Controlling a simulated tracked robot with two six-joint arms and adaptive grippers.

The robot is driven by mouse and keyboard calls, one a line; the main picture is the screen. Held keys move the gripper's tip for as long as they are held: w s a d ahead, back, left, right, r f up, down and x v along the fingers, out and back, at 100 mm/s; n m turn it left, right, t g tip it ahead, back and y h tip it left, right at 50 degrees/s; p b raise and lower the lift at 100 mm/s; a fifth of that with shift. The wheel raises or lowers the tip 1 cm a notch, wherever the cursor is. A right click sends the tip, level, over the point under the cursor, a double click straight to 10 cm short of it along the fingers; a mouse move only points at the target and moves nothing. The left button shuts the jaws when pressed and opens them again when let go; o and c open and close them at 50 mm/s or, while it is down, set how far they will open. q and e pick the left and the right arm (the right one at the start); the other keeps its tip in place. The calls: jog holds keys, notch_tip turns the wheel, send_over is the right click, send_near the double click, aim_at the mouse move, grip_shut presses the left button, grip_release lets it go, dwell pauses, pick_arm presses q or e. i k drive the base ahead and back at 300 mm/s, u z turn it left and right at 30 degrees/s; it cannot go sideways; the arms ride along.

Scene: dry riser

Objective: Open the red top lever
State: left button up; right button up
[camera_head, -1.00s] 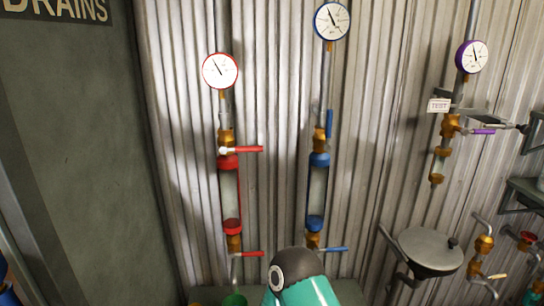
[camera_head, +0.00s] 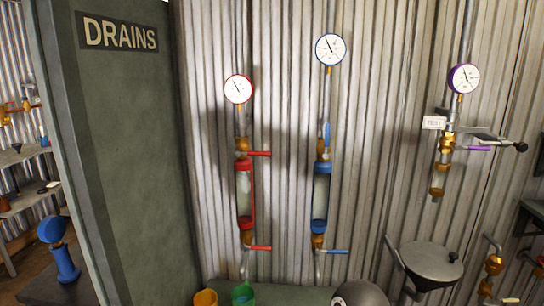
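The red top lever (camera_head: 259,154) sticks out level to the right from the brass valve (camera_head: 242,146) above the red-capped sight glass (camera_head: 244,195). A red gauge (camera_head: 239,89) stands above it on the same pipe. A red bottom lever (camera_head: 259,248) also sticks out level to the right, below the glass. On the blue line beside it, the top lever (camera_head: 327,135) points up along the pipe and the bottom lever (camera_head: 337,252) lies level. Neither of my grippers is in view; only a dark rounded part of my arm shows at the bottom edge.
A dark panel with a DRAINS sign (camera_head: 121,33) stands at left. A yellow cup (camera_head: 205,298) and a green cup (camera_head: 243,294) stand below the red line. A grey round pan (camera_head: 432,261) and the purple-gauge line (camera_head: 464,78) are at right. The space before the red lever is clear.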

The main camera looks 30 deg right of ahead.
aim_at(259, 154)
jog(key=z, duration=0.1)
jog(key=i, duration=1)
jog(key=u, duration=0.1)
